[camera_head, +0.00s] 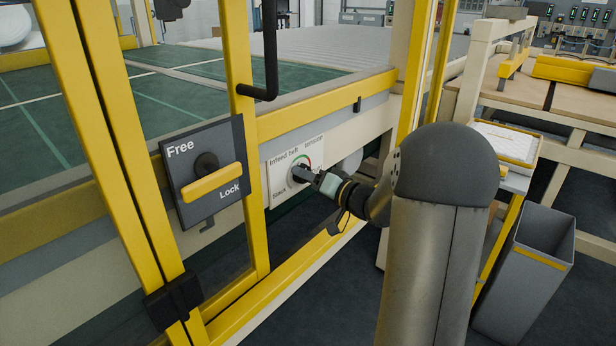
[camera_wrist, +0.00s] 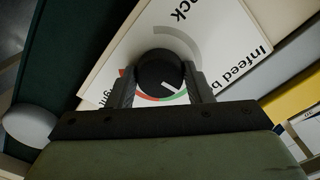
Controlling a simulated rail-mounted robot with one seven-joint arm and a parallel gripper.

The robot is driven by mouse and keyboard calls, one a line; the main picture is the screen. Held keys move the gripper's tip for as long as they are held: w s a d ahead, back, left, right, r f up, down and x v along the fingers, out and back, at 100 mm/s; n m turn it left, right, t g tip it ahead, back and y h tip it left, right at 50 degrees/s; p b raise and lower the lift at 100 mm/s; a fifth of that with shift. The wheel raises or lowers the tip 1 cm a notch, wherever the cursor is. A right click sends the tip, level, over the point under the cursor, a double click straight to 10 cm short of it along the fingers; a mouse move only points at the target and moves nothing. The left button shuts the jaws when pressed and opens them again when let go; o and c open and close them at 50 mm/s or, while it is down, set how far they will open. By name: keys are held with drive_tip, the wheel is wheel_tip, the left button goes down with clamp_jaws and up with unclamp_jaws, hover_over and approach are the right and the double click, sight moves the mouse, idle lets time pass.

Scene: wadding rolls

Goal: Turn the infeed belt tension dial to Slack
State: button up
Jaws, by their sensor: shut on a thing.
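The infeed belt tension dial is a round black knob (camera_wrist: 158,70) on a white panel (camera_head: 283,157) fixed to the machine's side rail. In the wrist view my gripper (camera_wrist: 163,84) has one finger on each side of the knob and is shut on it. The knob's white pointer line aims down and right, at the green part of the coloured arc. In the head view "Slack" is printed at the panel's lower left; my gripper (camera_head: 305,174) hides part of the dial and the panel's right-hand lettering.
A grey Free/Lock plate (camera_head: 225,150) with a yellow handle (camera_head: 212,183) sits left of the panel. Yellow frame posts (camera_head: 243,130) stand close by, with a black bent handle (camera_head: 270,75) above the panel. A grey bin (camera_head: 527,270) stands at the right.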

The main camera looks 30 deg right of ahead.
drive_tip(key=shift+d+n+b, duration=0.15)
drive_tip(key=shift+n+b, duration=8.15)
drive_tip(key=shift+n, duration=4.9)
drive_tip(key=o, duration=1)
drive_tip(key=shift+s, duration=0.1)
